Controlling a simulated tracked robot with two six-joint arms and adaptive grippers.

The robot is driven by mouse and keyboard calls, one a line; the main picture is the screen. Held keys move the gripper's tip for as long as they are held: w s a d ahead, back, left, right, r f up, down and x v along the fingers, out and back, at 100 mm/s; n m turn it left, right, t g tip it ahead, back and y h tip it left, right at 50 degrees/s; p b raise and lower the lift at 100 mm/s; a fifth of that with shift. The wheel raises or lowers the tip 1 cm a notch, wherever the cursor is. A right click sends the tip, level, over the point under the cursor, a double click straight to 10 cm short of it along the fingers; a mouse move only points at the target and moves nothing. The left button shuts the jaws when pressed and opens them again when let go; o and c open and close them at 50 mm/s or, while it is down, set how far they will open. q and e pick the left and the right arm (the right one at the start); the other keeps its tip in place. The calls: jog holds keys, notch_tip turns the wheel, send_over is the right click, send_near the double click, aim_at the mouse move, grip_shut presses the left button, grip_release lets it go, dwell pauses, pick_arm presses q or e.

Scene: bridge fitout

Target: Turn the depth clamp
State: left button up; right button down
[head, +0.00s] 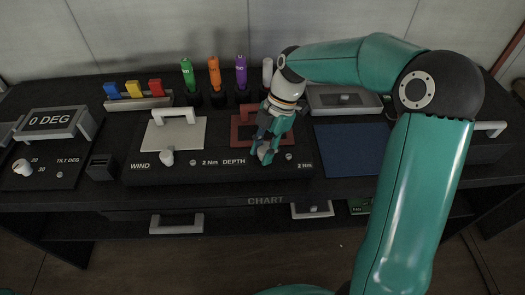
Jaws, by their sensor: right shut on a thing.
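My right gripper (266,150) points down at the DEPTH station on the dark console and is shut on the depth clamp (264,156), a small pale knob. The fingers cover most of the knob, so its angle is hard to tell. The labels DEPTH and 2 Nm stand on either side of the knob. My left gripper is not in view.
To the left is the WIND station with a pale plate (178,136) and its own knob (167,158). A blue mat (350,150) lies to the right. Green, orange and purple markers (214,74) stand behind. A 0 DEG display (52,122) is at far left.

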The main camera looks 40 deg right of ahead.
jog(key=shift+w+r+n+g, duration=0.15)
jog(key=shift+n+g, duration=0.25)
jog(key=shift+n, duration=0.9)
jog(key=shift+d, duration=0.1)
jog(key=c, duration=0.8)
grip_release()
jog(key=v, duration=1.1)
jog(key=shift+w+r, duration=0.15)
jog(key=shift+r, duration=0.25)
